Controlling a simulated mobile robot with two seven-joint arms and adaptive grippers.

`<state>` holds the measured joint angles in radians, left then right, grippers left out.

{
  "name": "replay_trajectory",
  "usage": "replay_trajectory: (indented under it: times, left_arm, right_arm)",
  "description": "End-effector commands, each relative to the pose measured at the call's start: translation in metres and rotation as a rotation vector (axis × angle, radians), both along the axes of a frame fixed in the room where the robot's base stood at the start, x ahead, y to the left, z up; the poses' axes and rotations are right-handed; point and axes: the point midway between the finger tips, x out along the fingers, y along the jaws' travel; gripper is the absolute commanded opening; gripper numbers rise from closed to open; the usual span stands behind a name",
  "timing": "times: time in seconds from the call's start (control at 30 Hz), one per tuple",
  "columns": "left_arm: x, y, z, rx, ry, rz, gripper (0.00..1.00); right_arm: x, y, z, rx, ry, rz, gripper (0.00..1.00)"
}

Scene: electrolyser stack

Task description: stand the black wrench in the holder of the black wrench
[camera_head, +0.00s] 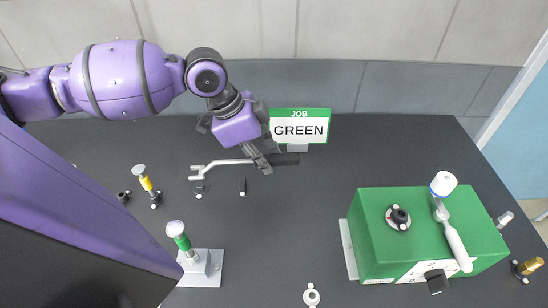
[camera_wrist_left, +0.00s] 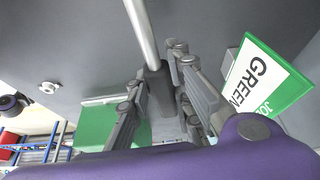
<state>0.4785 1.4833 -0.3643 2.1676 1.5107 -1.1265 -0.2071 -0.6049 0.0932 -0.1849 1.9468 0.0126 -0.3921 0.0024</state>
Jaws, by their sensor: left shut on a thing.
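My left gripper (camera_head: 264,160) is shut on the black wrench (camera_head: 228,163) and holds it roughly level above the dark table. The wrench's silver shaft and open jaw point left, and its black handle (camera_head: 288,159) sticks out to the right of the fingers. In the left wrist view the handle (camera_wrist_left: 160,88) sits between the two fingers (camera_wrist_left: 155,100). Small black holders (camera_head: 200,187) and (camera_head: 243,187) stand on the table below the wrench; I cannot tell which belongs to it. My right gripper is not in view.
A JOB GREEN sign (camera_head: 300,126) stands close behind the gripper. A green box (camera_head: 385,250) with a white-headed tool (camera_head: 452,225) is at the right. A yellow-marked tool (camera_head: 147,184) and a green-marked tool (camera_head: 179,236) stand at left. The middle table is mostly clear.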

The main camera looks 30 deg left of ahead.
Motion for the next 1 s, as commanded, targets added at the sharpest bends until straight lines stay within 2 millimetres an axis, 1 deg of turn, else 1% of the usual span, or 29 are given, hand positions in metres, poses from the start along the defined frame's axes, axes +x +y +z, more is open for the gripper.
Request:
replay_trajectory:
  times: [0.2,0.47,0.63,0.7,1.0]
  left_arm:
    - [0.002,0.004,0.001,-0.001,-0.002,-0.058,0.0]
    - [0.002,0.004,0.001,-0.001,-0.003,-0.058,0.0]
    - [0.004,0.002,0.006,-0.008,-0.014,-0.059,0.0]
    - [0.003,0.002,-0.003,-0.007,-0.008,-0.059,0.0]
    - [0.003,0.002,-0.032,-0.006,-0.006,-0.058,0.0]
  right_arm:
    - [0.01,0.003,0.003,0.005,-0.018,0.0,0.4]
    - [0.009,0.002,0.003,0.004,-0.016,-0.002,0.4]
    - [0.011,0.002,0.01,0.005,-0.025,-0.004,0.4]
    - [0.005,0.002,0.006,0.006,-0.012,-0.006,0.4]
    - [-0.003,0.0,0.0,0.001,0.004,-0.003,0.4]
